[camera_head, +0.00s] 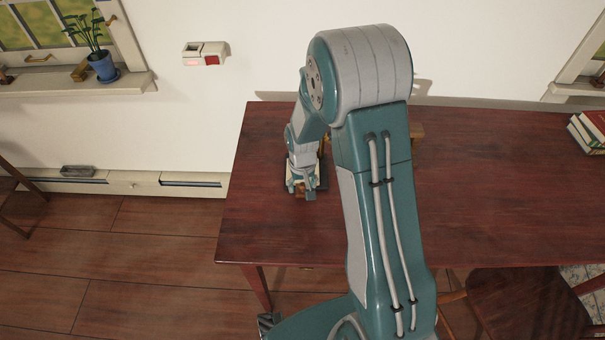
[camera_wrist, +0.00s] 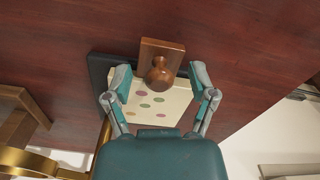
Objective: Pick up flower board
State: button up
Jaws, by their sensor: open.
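A cream board with small coloured spots (camera_wrist: 152,101), likely the flower board, lies in the wrist view with a dark edge (camera_wrist: 98,69) at its left. A brown wooden piece with a round knob (camera_wrist: 160,72) overlaps its upper edge; I cannot tell whether they are joined. My gripper (camera_wrist: 161,84) is open, one finger on each side of the board and knob. I cannot tell whether the fingers touch anything. My gripper (camera_head: 302,190) is over the left part of the table in the head view, hiding most of the board there.
The dark red table (camera_head: 490,190) has wide clear room at right. Books (camera_head: 590,130) lie at its right end. A chair (camera_head: 525,300) stands at the front right. In the wrist view, a wooden object (camera_wrist: 18,115) and a brass-coloured piece (camera_wrist: 30,163) are at left.

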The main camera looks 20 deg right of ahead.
grip_shut()
jog(key=shift+r, duration=0.1)
